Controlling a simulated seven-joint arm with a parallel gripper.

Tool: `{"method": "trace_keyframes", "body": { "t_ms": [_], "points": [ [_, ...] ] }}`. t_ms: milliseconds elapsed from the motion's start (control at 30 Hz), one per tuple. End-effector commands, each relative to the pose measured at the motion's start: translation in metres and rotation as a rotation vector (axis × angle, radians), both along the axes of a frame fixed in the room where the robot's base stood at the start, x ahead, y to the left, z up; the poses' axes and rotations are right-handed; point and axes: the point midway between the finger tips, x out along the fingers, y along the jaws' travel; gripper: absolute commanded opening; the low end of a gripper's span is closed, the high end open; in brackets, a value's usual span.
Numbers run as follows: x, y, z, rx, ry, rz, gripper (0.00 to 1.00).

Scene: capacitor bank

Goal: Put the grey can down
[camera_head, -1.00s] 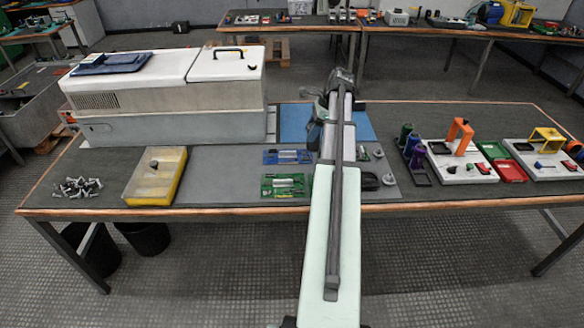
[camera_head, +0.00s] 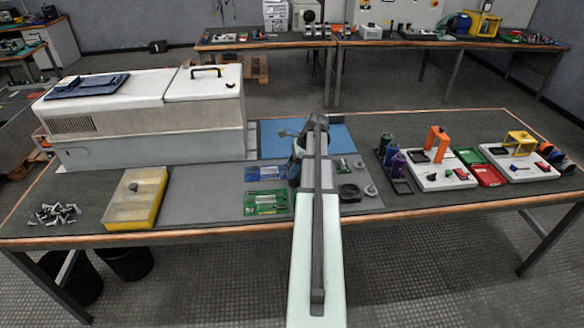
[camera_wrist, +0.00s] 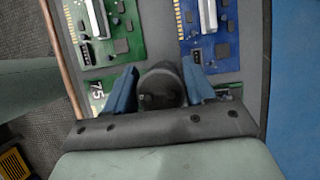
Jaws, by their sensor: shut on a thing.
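The grey can (camera_wrist: 160,88) is a dark grey cylinder seen end-on in the wrist view, with small terminals on its end. My gripper (camera_wrist: 161,80) is shut on it, with a blue finger on either side. The can is over or beside the lower ends of a green circuit board (camera_wrist: 115,45) and a blue circuit board (camera_wrist: 228,40); its height above them is unclear. In the head view my gripper (camera_head: 297,165) is partly hidden by my arm, just right of the blue board (camera_head: 277,174). The can cannot be made out there.
A yellow-framed box (camera_head: 133,205) and loose screws (camera_head: 56,213) lie left. A large white machine (camera_head: 145,110) stands behind. A black ring (camera_head: 349,193) is right of my arm. Coloured cylinders (camera_head: 391,155), white trays (camera_head: 440,180) and a red bin (camera_head: 487,175) stand farther right.

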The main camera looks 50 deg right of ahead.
Motion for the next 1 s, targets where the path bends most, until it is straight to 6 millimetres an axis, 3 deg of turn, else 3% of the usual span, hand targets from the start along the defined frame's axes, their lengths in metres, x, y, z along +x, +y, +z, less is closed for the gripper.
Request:
{"method": "trace_keyframes", "body": {
  "t_ms": [333,367,600,1000],
  "points": [
    [0.0001,0.0,-0.0024,0.0,0.0,0.0,0.13],
    [0.0,-0.0001,-0.003,0.0,0.0,0.0,0.55],
    [0.0001,0.0,-0.0025,0.0,0.0,0.0,0.78],
    [-0.001,-0.0017,0.0045,-0.001,-0.001,-0.001,0.8]
  ]
}}
